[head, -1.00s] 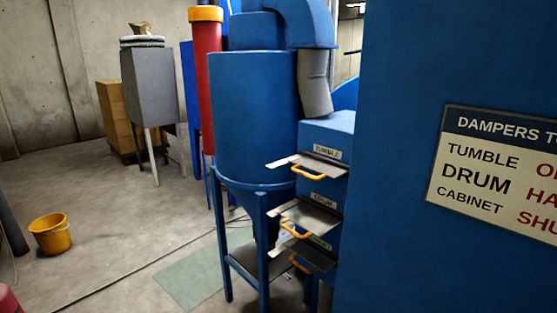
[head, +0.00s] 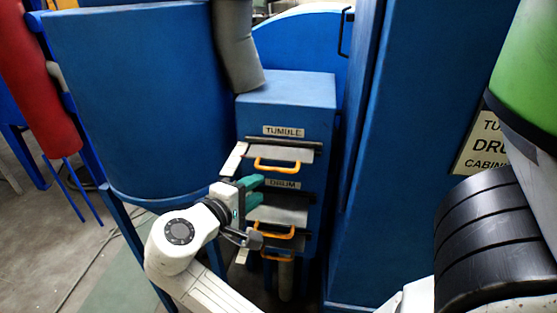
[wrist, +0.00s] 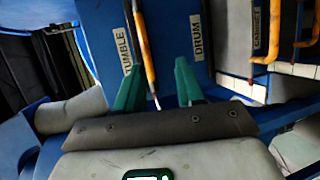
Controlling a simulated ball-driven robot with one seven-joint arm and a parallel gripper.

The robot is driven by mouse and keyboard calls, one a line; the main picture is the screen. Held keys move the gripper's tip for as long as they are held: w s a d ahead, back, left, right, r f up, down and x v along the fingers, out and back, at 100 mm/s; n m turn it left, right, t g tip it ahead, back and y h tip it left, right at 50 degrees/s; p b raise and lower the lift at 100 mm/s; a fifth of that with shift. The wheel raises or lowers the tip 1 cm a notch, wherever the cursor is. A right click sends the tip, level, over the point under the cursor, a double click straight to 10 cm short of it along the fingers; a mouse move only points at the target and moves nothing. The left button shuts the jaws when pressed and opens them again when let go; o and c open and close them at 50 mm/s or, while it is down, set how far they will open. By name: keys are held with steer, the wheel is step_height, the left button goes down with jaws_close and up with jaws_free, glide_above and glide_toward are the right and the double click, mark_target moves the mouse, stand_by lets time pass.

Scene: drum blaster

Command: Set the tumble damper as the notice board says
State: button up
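The tumble damper is a grey slide plate (head: 300,155) with an orange handle (head: 277,168) under the TUMBLE label (head: 283,131) on a blue box. The plate sticks out of its slot. My gripper (head: 258,190) has teal fingers and is just below and left of this handle in the head view. In the wrist view my gripper (wrist: 157,78) is open, and the tumble handle (wrist: 144,45) appears between its fingers; I cannot tell whether they touch it. The notice board (head: 478,145) is mostly hidden by my own body; only parts of its left words show.
Below, the drum damper (head: 280,212) also sticks out, with its own orange handle. The cabinet damper's handle (wrist: 277,45) shows in the wrist view. A blue drum vessel (head: 145,100) stands left, and a tall blue cabinet (head: 425,110) right, close to the box.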

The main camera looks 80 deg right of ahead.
steer(key=r, duration=0.1)
steer(key=p, duration=0.2)
glide_toward(281, 151)
steer(key=shift+g, duration=0.3)
steer(key=s+d+f, duration=0.1)
steer(key=s, duration=0.1)
steer(key=s+d+f, duration=0.1)
steer(key=d+f, duration=0.1)
steer(key=shift+s+d, duration=0.15)
steer(key=shift+s, duration=0.25)
steer(key=shift+c, duration=0.3)
steer(key=c, duration=0.6)
jaws_close()
steer(key=shift+f, duration=0.1)
